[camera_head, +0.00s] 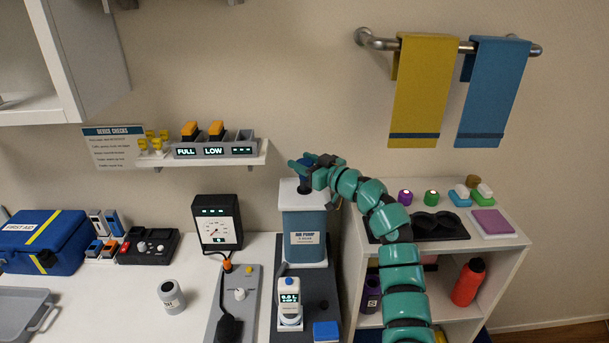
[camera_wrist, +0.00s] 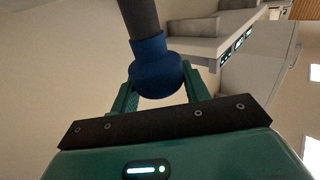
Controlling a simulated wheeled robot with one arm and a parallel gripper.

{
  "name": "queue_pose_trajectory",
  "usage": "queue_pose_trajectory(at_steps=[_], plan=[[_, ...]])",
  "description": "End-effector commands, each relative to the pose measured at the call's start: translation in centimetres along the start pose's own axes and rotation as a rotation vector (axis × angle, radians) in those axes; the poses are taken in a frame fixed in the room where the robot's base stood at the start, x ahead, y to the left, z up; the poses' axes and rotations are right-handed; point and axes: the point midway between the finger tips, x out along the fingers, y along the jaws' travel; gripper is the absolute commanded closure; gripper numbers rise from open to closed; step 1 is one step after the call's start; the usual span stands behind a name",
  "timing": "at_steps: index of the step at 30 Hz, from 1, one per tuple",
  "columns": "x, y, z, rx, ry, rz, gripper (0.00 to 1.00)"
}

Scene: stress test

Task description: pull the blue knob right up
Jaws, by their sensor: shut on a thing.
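The blue knob (camera_wrist: 156,68) sits on the end of a dark grey shaft (camera_wrist: 140,17) in the wrist view. My gripper (camera_wrist: 158,88) is shut on the knob, with a green finger on each side of it. In the head view the knob (camera_head: 305,172) shows only partly beside my gripper (camera_head: 308,170), above the top of the air pump (camera_head: 304,240). The pump is a blue-grey box with a white top and a label.
A wall shelf (camera_head: 205,157) with a lit charger is behind and left of my gripper. A small white device (camera_head: 289,297) stands in front of the pump. To the right, a white shelf unit (camera_head: 510,240) holds several small items. My arm passes over its left part.

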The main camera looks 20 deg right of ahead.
Motion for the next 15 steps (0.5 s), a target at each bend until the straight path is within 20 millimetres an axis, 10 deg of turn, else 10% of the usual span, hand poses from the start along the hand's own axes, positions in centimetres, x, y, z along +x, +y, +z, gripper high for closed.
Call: queue_pose_trajectory(at_steps=[15], plan=[[-0.1, 0.1, -11.1, -0.004, 0.009, 0.004, 0.95]])
